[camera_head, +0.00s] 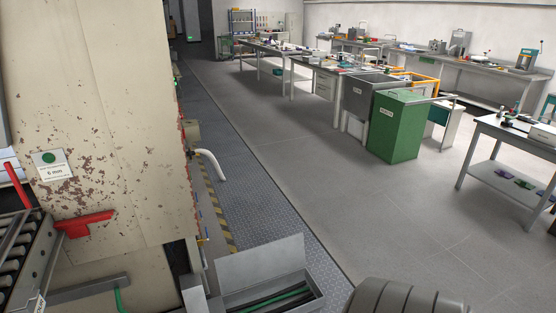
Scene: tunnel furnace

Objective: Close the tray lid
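A grey metal tray (318,293) sits low at the bottom edge, beside the furnace. Its flat grey lid (262,262) stands raised along the tray's far side, tilted up, so the tray is open. Dark and green lengths, like cables or hoses, lie inside the tray. The tray's near part is cut off by the picture's edge. Neither of my grippers is in view.
The rusty beige furnace wall (110,120) fills the left, with a red bracket (85,224) and a roller conveyor (22,255). A white curved pipe (212,162) sticks out. A green bin (397,126) and workbenches stand farther back. The grey floor (310,190) between is clear.

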